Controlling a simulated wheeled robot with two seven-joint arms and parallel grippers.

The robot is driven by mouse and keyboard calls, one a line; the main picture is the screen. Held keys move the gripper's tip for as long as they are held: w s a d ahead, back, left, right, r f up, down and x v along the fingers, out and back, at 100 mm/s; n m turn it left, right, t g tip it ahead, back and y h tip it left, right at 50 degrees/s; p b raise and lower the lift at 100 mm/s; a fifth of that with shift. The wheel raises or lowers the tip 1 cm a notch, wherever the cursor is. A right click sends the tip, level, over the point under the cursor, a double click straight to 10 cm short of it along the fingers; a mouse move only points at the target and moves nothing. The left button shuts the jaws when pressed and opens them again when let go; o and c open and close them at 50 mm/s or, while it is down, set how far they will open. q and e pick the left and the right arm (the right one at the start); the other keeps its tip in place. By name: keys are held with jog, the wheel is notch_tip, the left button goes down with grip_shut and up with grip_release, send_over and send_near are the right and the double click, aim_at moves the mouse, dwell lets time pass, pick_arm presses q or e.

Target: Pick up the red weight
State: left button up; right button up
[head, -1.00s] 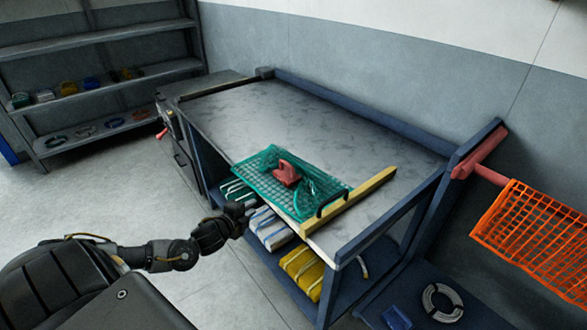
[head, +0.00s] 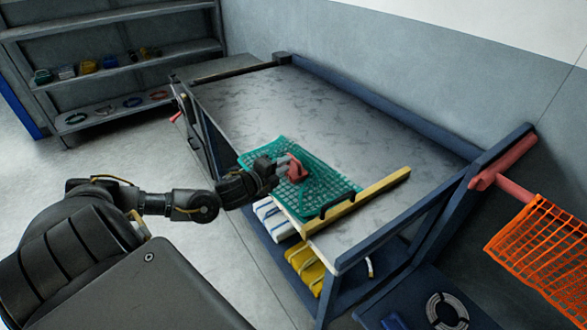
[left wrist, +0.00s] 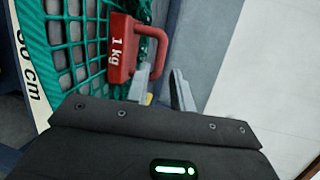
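The red weight (head: 298,168), marked 1 kg, lies on a green net (head: 325,186) at the front of the workbench. In the left wrist view the weight (left wrist: 121,48) shows its block and loop handle. My left gripper (head: 283,167) is at the weight and covers part of it in the head view. Its two grey fingers (left wrist: 161,88) are apart, with the handle's bar reaching between their tips. The left finger is by the handle's opening and the right one outside it. I cannot tell whether either touches. My right gripper is out of view.
The grey benchtop (head: 310,110) behind is clear. An orange net (head: 545,250) hangs at right.

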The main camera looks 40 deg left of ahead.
aim_at(294, 161)
pick_arm(q)
jog(key=shift+w+f, duration=0.1)
jog(key=shift+w, duration=0.75)
jog(key=shift+w+f, duration=0.15)
jog(key=shift+w, duration=0.4)
jog(key=w+p, duration=0.1)
jog(key=w, duration=0.1)
jog(key=w+f, duration=0.1)
jog(key=w, duration=0.1)
jog(key=shift+w+d+p, duration=0.2)
jog(key=shift+w+p, duration=0.15)
jog(key=shift+w, duration=0.05)
jog(key=shift+c, duration=0.5)
grip_shut()
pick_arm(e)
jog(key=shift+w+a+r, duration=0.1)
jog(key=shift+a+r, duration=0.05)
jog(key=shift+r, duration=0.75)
